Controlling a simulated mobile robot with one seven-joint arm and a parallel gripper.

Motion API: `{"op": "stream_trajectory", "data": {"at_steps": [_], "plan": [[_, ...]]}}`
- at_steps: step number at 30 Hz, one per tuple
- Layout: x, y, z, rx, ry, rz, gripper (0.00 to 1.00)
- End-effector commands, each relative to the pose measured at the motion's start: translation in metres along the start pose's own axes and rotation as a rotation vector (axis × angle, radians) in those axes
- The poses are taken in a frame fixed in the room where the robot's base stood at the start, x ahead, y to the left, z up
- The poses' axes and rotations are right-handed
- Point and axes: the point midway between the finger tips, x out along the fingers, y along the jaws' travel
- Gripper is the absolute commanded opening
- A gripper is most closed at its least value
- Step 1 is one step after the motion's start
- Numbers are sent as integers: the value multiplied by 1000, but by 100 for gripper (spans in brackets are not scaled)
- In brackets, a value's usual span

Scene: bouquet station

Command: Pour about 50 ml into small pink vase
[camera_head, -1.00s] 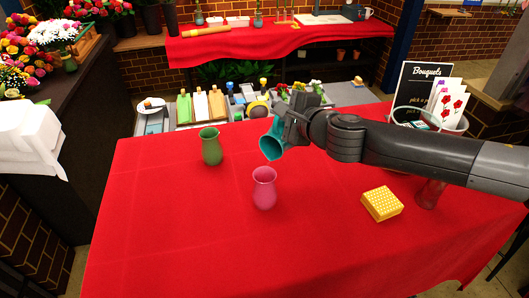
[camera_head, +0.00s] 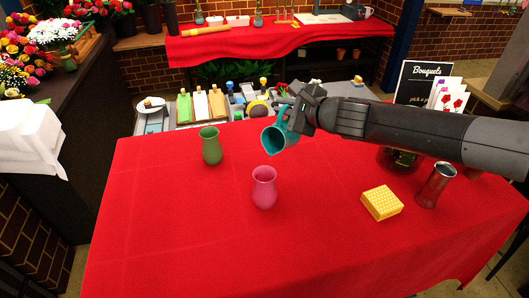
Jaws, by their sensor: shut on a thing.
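The small pink vase (camera_head: 264,188) stands upright on the red-covered table, near its middle. My gripper (camera_head: 297,117) is shut on a teal jug (camera_head: 275,141) and holds it above and a little behind the pink vase. The jug is tilted, with its open mouth facing down to the left and toward the camera. Its rim is apart from the vase in the picture. No stream of liquid can be made out, and the level inside the vase cannot be seen.
A green vase (camera_head: 210,146) stands to the left. A yellow patterned box (camera_head: 382,203) and a metallic cup (camera_head: 435,186) are on the right, below my arm. A black Bouquets sign (camera_head: 413,82) stands behind. The front and left of the red table (camera_head: 170,230) are clear.

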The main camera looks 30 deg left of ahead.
Motion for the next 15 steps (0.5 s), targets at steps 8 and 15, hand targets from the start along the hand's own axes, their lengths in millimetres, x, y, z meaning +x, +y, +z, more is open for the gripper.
{"op": "stream_trajectory", "data": {"at_steps": [8,15], "plan": [[9,5,-10,77,-9,42,0],[17,12,-22,176,-21,93,0]]}}
